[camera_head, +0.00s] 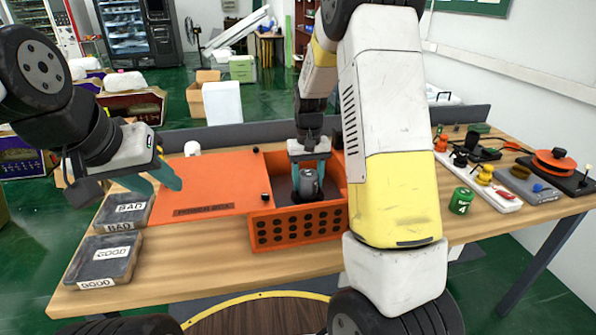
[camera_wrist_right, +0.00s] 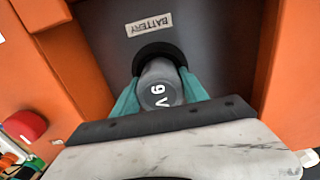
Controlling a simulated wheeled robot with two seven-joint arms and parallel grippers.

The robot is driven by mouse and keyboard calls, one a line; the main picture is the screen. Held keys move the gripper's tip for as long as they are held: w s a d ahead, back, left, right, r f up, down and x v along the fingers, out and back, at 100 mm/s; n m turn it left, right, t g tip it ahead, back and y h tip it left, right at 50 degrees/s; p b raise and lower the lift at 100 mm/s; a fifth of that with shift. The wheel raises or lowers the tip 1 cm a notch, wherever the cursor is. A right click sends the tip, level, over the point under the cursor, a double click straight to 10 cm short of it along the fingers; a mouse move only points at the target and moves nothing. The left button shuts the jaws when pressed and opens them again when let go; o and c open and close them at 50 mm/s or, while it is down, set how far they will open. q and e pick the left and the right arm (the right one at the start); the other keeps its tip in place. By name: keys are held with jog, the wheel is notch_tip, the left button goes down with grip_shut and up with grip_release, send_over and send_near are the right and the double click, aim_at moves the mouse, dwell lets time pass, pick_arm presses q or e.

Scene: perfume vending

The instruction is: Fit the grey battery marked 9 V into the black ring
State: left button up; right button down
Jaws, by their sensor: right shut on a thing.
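The grey battery marked 9 V (camera_head: 308,184) is held by my right gripper (camera_head: 309,172) inside the orange box. The right wrist view shows the battery's marked end (camera_wrist_right: 161,94) between the teal fingers of the right gripper (camera_wrist_right: 158,98). The black ring (camera_wrist_right: 158,50) is beyond the battery, on the dark panel under a BATTERY label. Its far rim shows; the battery hides the near part, so I cannot tell how far the battery is inside it. My left gripper (camera_head: 158,180) is open and empty, near the BAD tray.
The orange box (camera_head: 297,228) has walls around the dark panel (camera_wrist_right: 105,50). A green battery marked 4 (camera_head: 461,201) stands right of my right arm.

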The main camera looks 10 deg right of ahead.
aim_at(308, 173)
jog(key=shift+s+f, duration=0.15)
jog(key=shift+f, duration=0.45)
jog(key=c, duration=0.6)
grip_release()
jog(key=shift+f, duration=0.1)
notch_tip(308, 173, up, 13)
jog(key=shift+r, duration=0.15)
jog(key=s+a+r+t+y, duration=0.1)
jog(key=s+r+t, duration=0.2)
jog(key=s, duration=0.9)
jog(key=s+a+r+t+y, duration=0.1)
jog(key=s+r+t, duration=0.2)
jog(key=s, duration=0.9)
notch_tip(308, 173, up, 2)
jog(key=shift+r, duration=0.2)
jog(key=shift+a, duration=0.1)
